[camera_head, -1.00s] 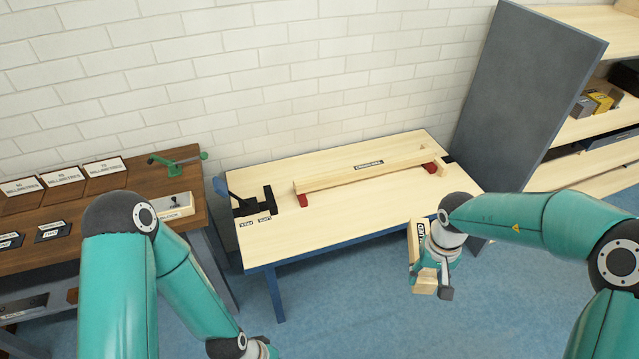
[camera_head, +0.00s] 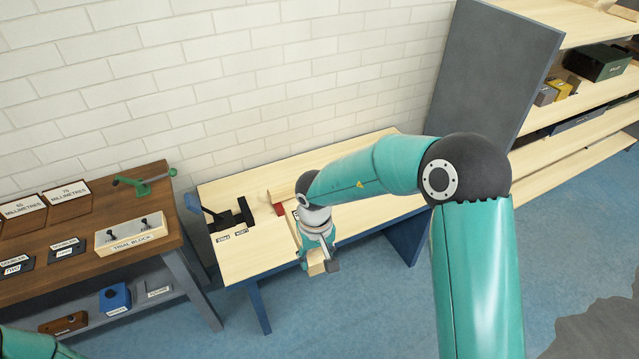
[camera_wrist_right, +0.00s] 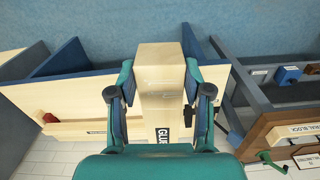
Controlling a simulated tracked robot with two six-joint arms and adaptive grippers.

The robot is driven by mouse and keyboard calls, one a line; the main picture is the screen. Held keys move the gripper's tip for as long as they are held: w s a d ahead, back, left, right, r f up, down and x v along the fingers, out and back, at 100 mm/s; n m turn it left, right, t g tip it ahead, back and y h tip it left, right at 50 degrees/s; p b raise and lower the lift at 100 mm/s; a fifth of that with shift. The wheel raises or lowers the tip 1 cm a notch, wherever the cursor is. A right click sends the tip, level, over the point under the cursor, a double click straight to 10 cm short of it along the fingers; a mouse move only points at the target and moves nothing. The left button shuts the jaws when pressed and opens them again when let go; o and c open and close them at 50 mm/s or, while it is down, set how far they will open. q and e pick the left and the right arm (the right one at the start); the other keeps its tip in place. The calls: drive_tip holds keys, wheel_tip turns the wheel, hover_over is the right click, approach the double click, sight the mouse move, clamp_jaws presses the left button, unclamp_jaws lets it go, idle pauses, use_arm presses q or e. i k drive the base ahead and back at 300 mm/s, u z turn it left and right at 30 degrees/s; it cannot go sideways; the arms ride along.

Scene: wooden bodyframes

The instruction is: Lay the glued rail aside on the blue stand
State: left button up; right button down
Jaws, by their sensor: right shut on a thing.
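My right gripper (camera_head: 318,262) is shut on the glued rail, a pale wooden piece (camera_head: 316,268) showing just below its fingers. In the right wrist view, my gripper (camera_wrist_right: 160,85) has one finger on each side of the rail (camera_wrist_right: 160,60), which bears a partly hidden label reading "GLUE". In the head view, it hangs at the front edge of the pale bench (camera_head: 245,262). I cannot pick out a separate blue stand; the bench has a blue frame and legs. Only a bit of my left arm shows at the lower left; its gripper is out of view.
On the bench are a black fixture (camera_head: 228,216) and a long rail on red supports, mostly hidden by my right arm. A dark wooden table (camera_head: 75,240) at left holds a trial block (camera_head: 130,232) and a green clamp (camera_head: 145,184). Shelves (camera_head: 570,130) stand at right.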

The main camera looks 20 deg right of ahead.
sight(338, 220)
drive_tip(key=i, duration=0.95)
drive_tip(key=z, duration=0.05)
